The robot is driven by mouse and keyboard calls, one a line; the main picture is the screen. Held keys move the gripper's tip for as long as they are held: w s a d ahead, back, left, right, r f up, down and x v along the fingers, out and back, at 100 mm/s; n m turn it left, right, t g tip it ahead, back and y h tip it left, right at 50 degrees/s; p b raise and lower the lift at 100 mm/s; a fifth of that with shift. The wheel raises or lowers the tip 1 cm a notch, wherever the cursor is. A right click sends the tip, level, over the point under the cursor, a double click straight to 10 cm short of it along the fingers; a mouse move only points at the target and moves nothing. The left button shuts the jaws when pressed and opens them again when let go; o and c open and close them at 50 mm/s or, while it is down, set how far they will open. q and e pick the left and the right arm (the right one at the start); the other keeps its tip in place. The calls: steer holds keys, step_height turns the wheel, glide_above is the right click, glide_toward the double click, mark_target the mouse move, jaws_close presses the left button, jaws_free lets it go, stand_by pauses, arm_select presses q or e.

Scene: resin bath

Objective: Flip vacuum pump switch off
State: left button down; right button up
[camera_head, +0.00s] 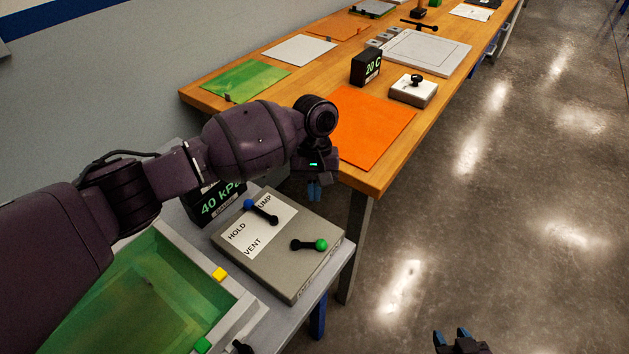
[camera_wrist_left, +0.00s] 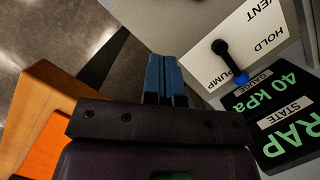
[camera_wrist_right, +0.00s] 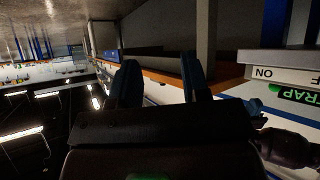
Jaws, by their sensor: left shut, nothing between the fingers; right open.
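A grey control box (camera_head: 275,275) stands on a grey bench. Its white label reads HOLD, PUMP and VENT, and a black lever with a blue knob (camera_head: 250,204) lies across it, knob toward PUMP. A second black lever with a green knob (camera_head: 321,245) lies to its right, knob pointing right. The blue-knob lever also shows in the left wrist view (camera_wrist_left: 222,48). My left gripper (camera_head: 314,190) is shut and empty, fingers down, above the box's far edge, apart from both levers. My right gripper (camera_head: 452,333) is open and empty, low over the floor at the bottom.
A 40 kPa gauge (camera_head: 221,202) stands behind the box. A green-lined tray (camera_head: 245,298) with yellow and green tabs is at left. A wooden table (camera_head: 375,182) with an orange sheet (camera_head: 367,128) lies beyond. In the right wrist view, a box edge (camera_wrist_right: 265,73) shows ON lettering.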

mark_target(313, 242)
arm_select(q)
steer(key=x, duration=0.5)
steer(key=shift+b, duration=0.3)
steer(key=s, duration=0.2)
steer(key=shift+s+a+f, duration=0.1)
steer(key=shift+s+f, duration=0.25)
steer(key=shift+s, duration=0.05)
steer(key=shift+s+f+p, duration=0.15)
steer(key=shift+s+p, duration=0.15)
steer(key=shift+s, duration=0.25)
